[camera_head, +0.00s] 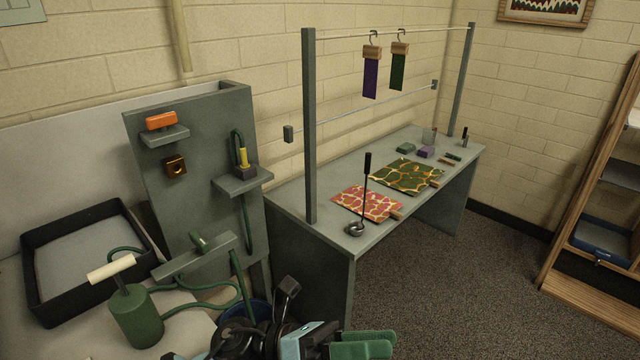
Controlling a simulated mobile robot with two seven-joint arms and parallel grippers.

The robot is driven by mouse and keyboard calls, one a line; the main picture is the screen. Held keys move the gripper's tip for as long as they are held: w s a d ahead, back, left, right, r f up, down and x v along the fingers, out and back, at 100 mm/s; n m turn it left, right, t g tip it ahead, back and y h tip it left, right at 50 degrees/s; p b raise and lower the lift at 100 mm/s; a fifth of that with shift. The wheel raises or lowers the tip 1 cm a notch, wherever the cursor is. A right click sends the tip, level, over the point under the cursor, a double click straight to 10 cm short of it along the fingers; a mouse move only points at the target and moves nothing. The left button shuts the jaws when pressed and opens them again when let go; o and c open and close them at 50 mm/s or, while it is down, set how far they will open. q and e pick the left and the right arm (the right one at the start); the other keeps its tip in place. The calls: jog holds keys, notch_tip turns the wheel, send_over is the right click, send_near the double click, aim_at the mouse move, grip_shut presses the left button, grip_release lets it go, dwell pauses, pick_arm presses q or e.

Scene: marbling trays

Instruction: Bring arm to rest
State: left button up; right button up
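My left gripper (362,343) shows at the bottom edge, in front of the grey table's near end. It has a pale blue body and green finger pads. The pads lie close together and are partly cut off by the frame, so I cannot tell whether they are apart or closed. I see nothing held in them. My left arm (270,335) comes in from below, low beside a blue bucket (246,312). My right gripper is not in view.
The grey table (330,240) carries two marbled sheets (368,203) (408,176) and a ladle (356,228). A pegboard-like stand (205,205), black tray (40,300) and green pump canister (136,318) are left. Carpet (460,290) is clear right, before a wooden rack (585,185).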

pick_arm(q)
jog(key=w+a+f+n+t+y+p, duration=0.1)
jog(key=a+f+n+t+y, duration=0.75)
jog(key=n, duration=0.75)
jog(key=w+a+f+n+t+y+p, duration=0.1)
jog(key=a+f+n+t+y, duration=0.35)
jog(key=n+t, duration=0.95)
jog(key=s+a+f+n+g+y, duration=0.3)
jog(key=s+a+f+n+g, duration=0.2)
jog(key=s+f, duration=0.5)
jog(key=s+a+f+n+g+y, duration=0.3)
jog(key=s+a+f+n+g, duration=0.2)
jog(key=s+a+f+n, duration=0.3)
jog(key=s+f+n, duration=0.1)
jog(key=s+f, duration=0.1)
jog(key=s, duration=0.1)
jog(key=shift+a+f+n+g+p, duration=0.3)
jog(key=shift+a+f+g+p, duration=0.05)
jog(key=shift+a+f, duration=0.05)
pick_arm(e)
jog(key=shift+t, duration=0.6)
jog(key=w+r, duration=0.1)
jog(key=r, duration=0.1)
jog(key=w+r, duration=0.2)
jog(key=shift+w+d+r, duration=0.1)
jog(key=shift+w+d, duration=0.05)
